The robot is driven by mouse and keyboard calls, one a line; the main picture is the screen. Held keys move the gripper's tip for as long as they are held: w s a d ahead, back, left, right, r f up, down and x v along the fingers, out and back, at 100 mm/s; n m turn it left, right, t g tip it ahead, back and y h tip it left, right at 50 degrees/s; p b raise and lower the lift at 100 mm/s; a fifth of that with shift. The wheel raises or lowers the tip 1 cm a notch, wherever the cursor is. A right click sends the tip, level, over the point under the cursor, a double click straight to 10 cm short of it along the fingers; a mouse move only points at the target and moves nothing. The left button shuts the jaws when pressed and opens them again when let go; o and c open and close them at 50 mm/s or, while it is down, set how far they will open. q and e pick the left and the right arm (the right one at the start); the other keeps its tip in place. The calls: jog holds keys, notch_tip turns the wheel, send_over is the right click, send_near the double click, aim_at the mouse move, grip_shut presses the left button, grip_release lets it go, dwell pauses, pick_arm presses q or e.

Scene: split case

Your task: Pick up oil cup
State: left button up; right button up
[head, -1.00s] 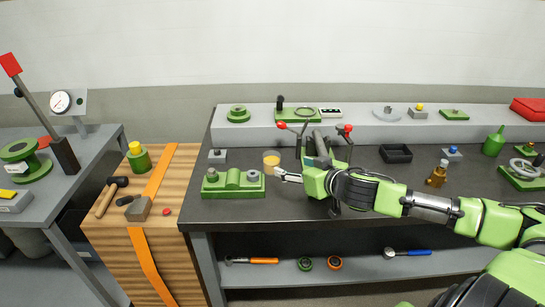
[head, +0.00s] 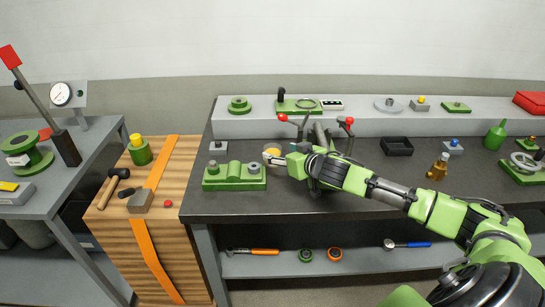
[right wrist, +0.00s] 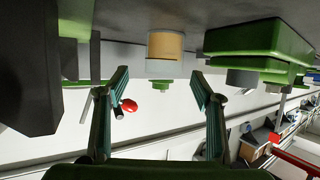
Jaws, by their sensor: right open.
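The oil cup is a small clear cup with amber oil (head: 271,151), standing on the dark workbench behind the right end of a green fixture block (head: 234,182). In the right wrist view the oil cup (right wrist: 165,45) shows upside down, beyond the fingertips and roughly centred between them. My right gripper (head: 276,158) is open, its fingers beside the cup and partly hiding it in the head view. In the right wrist view the two fingers of my right gripper (right wrist: 160,80) are spread with nothing between them. I cannot tell if they touch the cup. My left gripper is not in view.
A press-like tool with red knobs (head: 349,120) stands just behind my right gripper. A grey block (head: 218,147) sits left of the cup. The bench front is clear.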

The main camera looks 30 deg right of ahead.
aim_at(268, 148)
jog(key=shift+a+f+p+x, duration=0.1)
jog(key=shift+p+x, duration=0.05)
jog(key=shift+x, duration=0.8)
jog(key=shift+a+f+p+x, duration=0.1)
jog(key=shift+a+p+x, duration=0.1)
jog(key=shift+x, duration=0.7)
jog(key=shift+a+p+x, duration=0.1)
jog(key=shift+p+x, duration=0.05)
jog(key=shift+x, duration=0.8)
jog(key=shift+s, duration=0.1)
jog(key=c, duration=1.3)
jog(key=shift+c, duration=0.6)
jog(key=shift+r, duration=0.2)
